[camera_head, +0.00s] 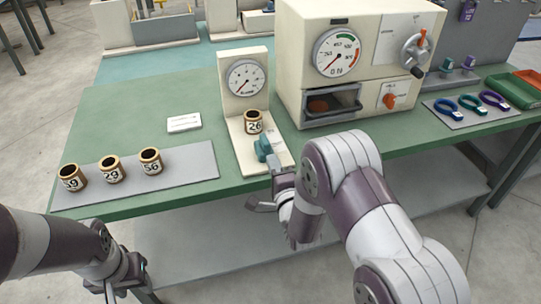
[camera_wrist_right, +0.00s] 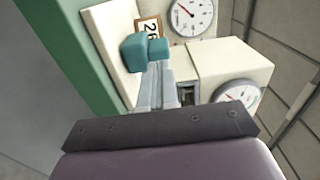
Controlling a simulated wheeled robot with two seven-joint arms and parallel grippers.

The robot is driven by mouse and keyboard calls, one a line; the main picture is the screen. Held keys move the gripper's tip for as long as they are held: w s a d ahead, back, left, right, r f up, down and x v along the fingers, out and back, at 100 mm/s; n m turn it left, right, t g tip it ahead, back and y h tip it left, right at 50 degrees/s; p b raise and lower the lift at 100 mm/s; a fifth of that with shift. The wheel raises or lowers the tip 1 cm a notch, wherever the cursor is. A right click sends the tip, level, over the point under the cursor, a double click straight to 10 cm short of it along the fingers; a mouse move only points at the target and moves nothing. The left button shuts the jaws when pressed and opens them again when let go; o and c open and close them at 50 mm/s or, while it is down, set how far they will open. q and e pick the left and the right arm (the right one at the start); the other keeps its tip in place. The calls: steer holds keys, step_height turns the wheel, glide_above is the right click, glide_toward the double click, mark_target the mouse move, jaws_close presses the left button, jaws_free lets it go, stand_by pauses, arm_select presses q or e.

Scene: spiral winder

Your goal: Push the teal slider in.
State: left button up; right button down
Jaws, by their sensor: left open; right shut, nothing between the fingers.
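The teal slider (camera_head: 263,147) sits on the cream base of a small dial gauge (camera_head: 245,80), at its front part. A brass-and-black cylinder marked 26 (camera_head: 253,122) stands upright on that base just behind the slider. My right gripper (camera_head: 276,165) is shut and empty, with its fingertips at the front of the slider. In the right wrist view the shut fingertips (camera_wrist_right: 157,68) appear to reach the teal slider (camera_wrist_right: 134,52); whether they touch I cannot tell. My left gripper (camera_head: 128,284) is open and empty, low at the bottom left, off the table's front edge.
Several cylinders marked with numbers (camera_head: 111,168) stand on a grey mat (camera_head: 195,163) at the left. A white card (camera_head: 184,123) lies behind them. A large cream machine (camera_head: 293,60) with a dial and open drawer stands right of the gauge. Coloured rings (camera_head: 471,105) lie further right.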

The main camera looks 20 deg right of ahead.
mark_target(262, 135)
steer(key=shift+w, duration=1.55)
steer(key=w+b, duration=0.1)
steer(key=w, duration=0.1)
steer(key=w+b, duration=0.1)
steer(key=w, duration=0.1)
steer(key=w+b, duration=0.1)
steer(key=w, duration=0.1)
steer(key=shift+w+a+f, duration=0.1)
steer(key=shift+f, duration=0.15)
steer(key=shift+r, duration=0.55)
